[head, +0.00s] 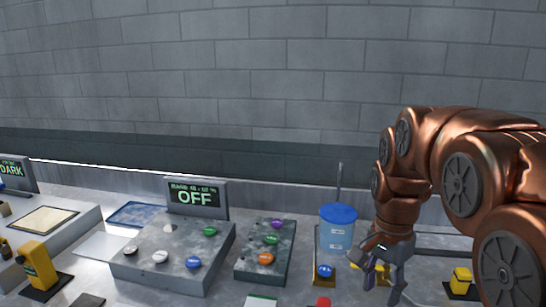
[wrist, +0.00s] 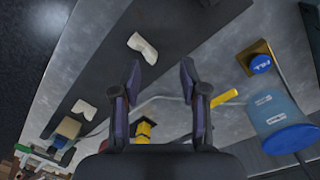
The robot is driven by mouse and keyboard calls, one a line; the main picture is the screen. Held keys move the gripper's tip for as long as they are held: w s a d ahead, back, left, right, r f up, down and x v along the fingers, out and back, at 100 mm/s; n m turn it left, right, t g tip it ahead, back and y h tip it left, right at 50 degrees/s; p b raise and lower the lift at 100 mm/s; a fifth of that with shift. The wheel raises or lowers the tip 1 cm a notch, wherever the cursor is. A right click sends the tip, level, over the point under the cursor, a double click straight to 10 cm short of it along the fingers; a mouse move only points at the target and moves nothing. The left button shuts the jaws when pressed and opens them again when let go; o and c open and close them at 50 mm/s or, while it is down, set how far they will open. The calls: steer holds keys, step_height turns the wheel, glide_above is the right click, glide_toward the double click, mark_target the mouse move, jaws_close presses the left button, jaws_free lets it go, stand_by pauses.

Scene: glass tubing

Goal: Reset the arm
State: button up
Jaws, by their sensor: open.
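My gripper (head: 384,278) hangs from my copper-coloured arm at the right of the head view, low over the bench and to the right of a blue-lidded container. In the wrist view my gripper (wrist: 160,75) shows two dark fingers standing apart with nothing between them. The blue-lidded container (head: 336,234) stands upright on the bench. It also shows at the right of the wrist view (wrist: 282,118). My gripper appears apart from it.
A grey box with an OFF display (head: 197,198) and coloured knobs stands left of centre. A smaller panel with buttons (head: 264,252) is beside it. A wall closes the back.

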steer(key=s+a+f+n+p, duration=0.1)
steer(key=s+n, duration=0.4)
steer(key=s, duration=0.6)
steer(key=s+a+f+n+g+p, duration=0.1)
steer(key=s+f+n+p, duration=0.2)
steer(key=s, duration=0.8)
steer(key=f+n, duration=0.1)
steer(key=n, duration=0.1)
steer(key=shift+a+n, duration=0.2)
steer(key=shift+n, duration=0.2)
